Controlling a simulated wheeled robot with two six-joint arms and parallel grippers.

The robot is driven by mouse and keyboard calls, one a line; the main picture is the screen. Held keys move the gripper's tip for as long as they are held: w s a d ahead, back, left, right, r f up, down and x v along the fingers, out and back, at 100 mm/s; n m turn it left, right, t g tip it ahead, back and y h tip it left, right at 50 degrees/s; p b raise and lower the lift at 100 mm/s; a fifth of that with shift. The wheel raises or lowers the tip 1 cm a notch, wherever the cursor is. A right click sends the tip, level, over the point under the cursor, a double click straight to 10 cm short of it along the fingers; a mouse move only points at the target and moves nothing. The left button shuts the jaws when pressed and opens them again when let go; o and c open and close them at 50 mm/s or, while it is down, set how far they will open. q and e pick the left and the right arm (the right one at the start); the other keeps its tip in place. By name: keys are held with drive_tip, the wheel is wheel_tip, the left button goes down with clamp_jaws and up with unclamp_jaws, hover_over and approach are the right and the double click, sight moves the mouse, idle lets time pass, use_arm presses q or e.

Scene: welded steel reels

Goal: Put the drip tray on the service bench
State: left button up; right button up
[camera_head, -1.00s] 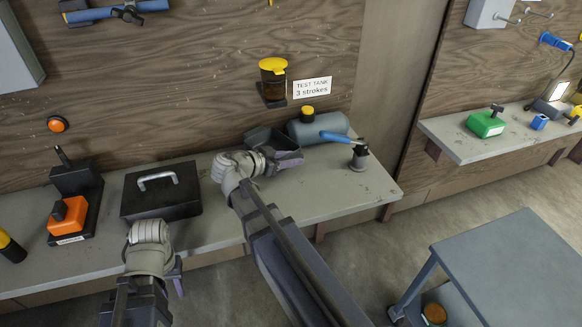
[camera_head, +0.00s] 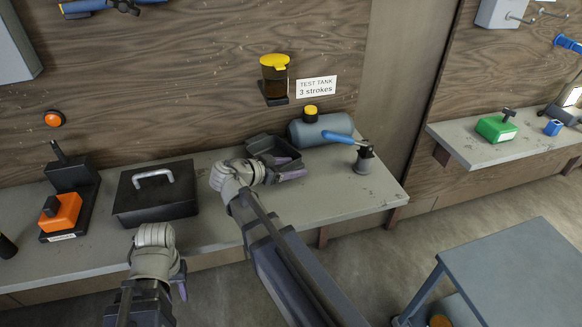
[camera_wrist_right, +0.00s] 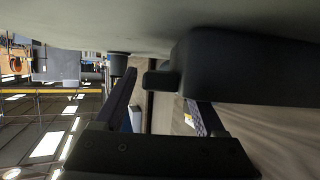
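The drip tray (camera_head: 262,143) is a dark grey, shallow, open tray. It rests on the grey service bench (camera_head: 345,190) in front of the grey tank. Its body also shows in the right wrist view (camera_wrist_right: 250,65), with a short tab (camera_wrist_right: 160,80) jutting from it. My right gripper (camera_head: 291,168) is at the tray's near right side. In the wrist view its fingers (camera_wrist_right: 160,95) are spread, with the tab between them and gaps beside it. My wrist hides part of the tray. My left gripper (camera_head: 181,282) is low before the bench, its fingertips mostly hidden.
Behind the tray lies a grey tank (camera_head: 312,131) with a yellow cap. A dark pump with a blue lever (camera_head: 364,160) stands to the right. A black lidded box (camera_head: 155,205) is on the left. A blue-grey table (camera_head: 520,270) stands at lower right.

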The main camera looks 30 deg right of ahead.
drive_tip(key=shift+r, duration=0.15)
drive_tip(key=shift+a+r+p, duration=0.2)
drive_tip(key=shift+a+p, duration=0.1)
drive_tip(key=p+v, duration=0.4)
drive_tip(key=v, duration=0.6)
drive_tip(key=shift+a, duration=0.15)
drive_tip(key=shift+s+a+r, duration=0.1)
drive_tip(key=shift+a+r, duration=0.1)
drive_tip(key=shift+a, duration=0.3)
idle(0.5)
